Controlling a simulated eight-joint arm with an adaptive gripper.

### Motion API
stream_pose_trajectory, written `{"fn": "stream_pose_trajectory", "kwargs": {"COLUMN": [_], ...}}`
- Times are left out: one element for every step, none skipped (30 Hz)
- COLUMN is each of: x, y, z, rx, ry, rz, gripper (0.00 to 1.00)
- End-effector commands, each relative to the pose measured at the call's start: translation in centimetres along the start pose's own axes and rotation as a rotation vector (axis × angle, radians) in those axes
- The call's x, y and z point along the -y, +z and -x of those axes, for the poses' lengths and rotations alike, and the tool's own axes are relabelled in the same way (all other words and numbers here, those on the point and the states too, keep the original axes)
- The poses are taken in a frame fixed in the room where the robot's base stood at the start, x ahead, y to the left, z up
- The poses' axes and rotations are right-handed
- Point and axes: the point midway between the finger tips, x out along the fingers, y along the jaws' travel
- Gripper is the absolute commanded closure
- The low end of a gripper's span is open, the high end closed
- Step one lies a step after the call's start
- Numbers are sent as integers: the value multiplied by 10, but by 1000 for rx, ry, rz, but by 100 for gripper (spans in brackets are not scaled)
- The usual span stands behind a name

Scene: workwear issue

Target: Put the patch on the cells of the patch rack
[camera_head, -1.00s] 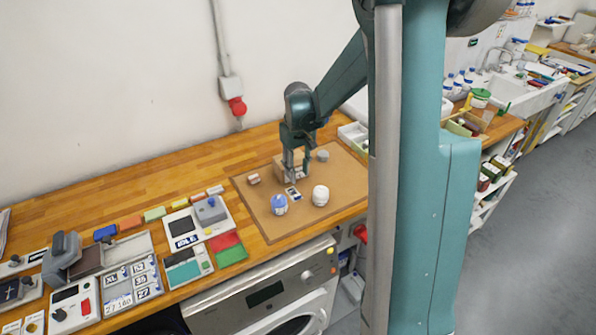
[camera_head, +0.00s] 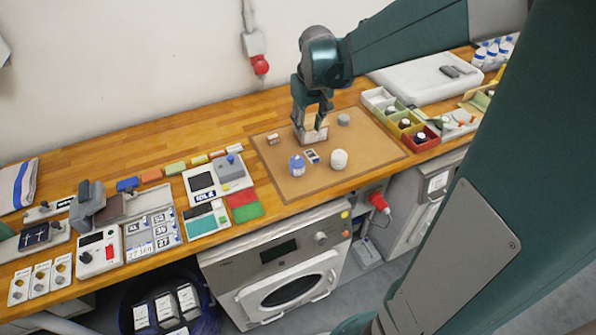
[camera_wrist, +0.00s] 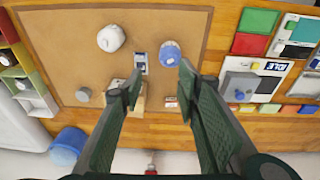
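A small dark-blue and white patch (camera_head: 312,156) lies flat on the brown mat (camera_head: 285,185). In the wrist view the patch (camera_wrist: 140,62) shows just beyond the gap between my fingertips, nearer the left finger. My gripper (camera_head: 312,128) hangs above the mat, in front of a cardboard box (camera_head: 300,132). In the wrist view my gripper (camera_wrist: 157,80) is open and empty, its fingers wide apart. A grey tray (camera_head: 124,241) with cells holding marked pieces such as XL, 52 and 36, apparently the patch rack, stands on the left of the bench.
A blue-lidded jar (camera_head: 297,166) and a white round jar (camera_head: 339,159) flank the patch. A grey cylinder (camera_head: 343,119) stands behind. Devices and red and green pads (camera_head: 246,211) lie between mat and tray. Coloured bins (camera_head: 412,133) stand right of the mat.

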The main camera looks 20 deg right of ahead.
Motion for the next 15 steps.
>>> {"fn": "stream_pose_trajectory", "kwargs": {"x": [6,10,14,16,19,23,26,29,33,36,38,42,44,47,51], "y": [6,9,13,15,18,22,25,28,32,35,38,42,46,49,53], "z": [8,11,17,21,24,29,33,36,41,44,47,52,55,58,62], "rx": [-12,-19,-30,-38,-45,-55,-63,-71,-80,-88,-96,-106,-114,-121,-132], "ry": [2,2,4,5,6,7,8,8,9,10,10,11,11,11,12], "rz": [2,1,1,0,0,0,0,-1,-1,-1,-2,-2,-3,-3,-3], "gripper": [68,68,68,68,68,68,68,68,68,68,68,68,68,68,68]}}
